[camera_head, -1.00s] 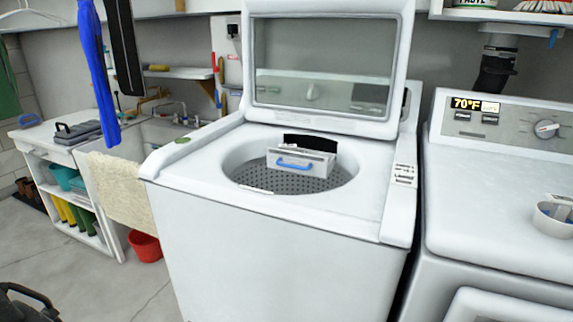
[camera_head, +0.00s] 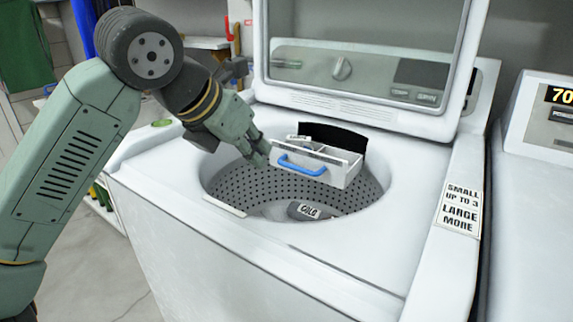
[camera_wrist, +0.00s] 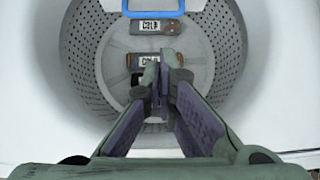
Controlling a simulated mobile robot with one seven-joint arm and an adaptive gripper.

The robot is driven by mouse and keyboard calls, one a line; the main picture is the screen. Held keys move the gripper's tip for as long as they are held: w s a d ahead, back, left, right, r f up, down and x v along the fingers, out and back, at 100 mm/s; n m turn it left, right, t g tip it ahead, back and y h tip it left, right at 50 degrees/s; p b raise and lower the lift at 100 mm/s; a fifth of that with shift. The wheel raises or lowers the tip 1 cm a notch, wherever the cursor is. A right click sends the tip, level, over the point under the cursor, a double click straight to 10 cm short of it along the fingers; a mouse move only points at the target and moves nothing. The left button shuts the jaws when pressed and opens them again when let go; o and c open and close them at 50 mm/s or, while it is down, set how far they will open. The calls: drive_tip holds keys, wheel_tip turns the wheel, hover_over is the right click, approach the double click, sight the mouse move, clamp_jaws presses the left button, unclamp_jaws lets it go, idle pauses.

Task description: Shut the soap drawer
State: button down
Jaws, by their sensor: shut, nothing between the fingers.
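The soap drawer (camera_head: 334,175) is a white open-topped tray with a blue handle (camera_head: 301,166). It sticks out over the drum, pulled out from a dark opening at the rear of the tub. The blue handle also shows at the top edge of the wrist view (camera_wrist: 153,14), with the drawer itself cut off. My gripper (camera_head: 262,158) is shut and empty, just left of the drawer's front and handle, over the tub opening. I cannot tell whether it touches the drawer. In the wrist view, the fingertips (camera_wrist: 163,62) point into the drum below the handle.
The washer (camera_head: 220,240) has its lid (camera_head: 365,50) raised behind the tub. The perforated drum (camera_head: 235,185) holds a dark labelled piece (camera_head: 308,211). A second machine (camera_head: 535,220) stands close on the right. Open floor (camera_head: 95,270) lies left of the washer.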

sight(311, 159)
drive_tip(key=w+r+p+x, duration=0.1)
drive_tip(key=p+x, duration=0.1)
drive_tip(key=x, duration=1.1)
drive_tip(key=shift+w+a+f+y, duration=0.2)
drive_tip(key=shift+w+a+y, duration=0.1)
drive_tip(key=shift+w, duration=0.2)
drive_tip(key=w+d, duration=0.2)
drive_tip(key=w, duration=0.1)
drive_tip(key=w+d+b, duration=0.1)
drive_tip(key=w+d, duration=0.1)
drive_tip(key=w, duration=0.1)
drive_tip(key=w+d, duration=0.2)
drive_tip(key=w, duration=0.1)
drive_tip(key=shift+d, duration=0.1)
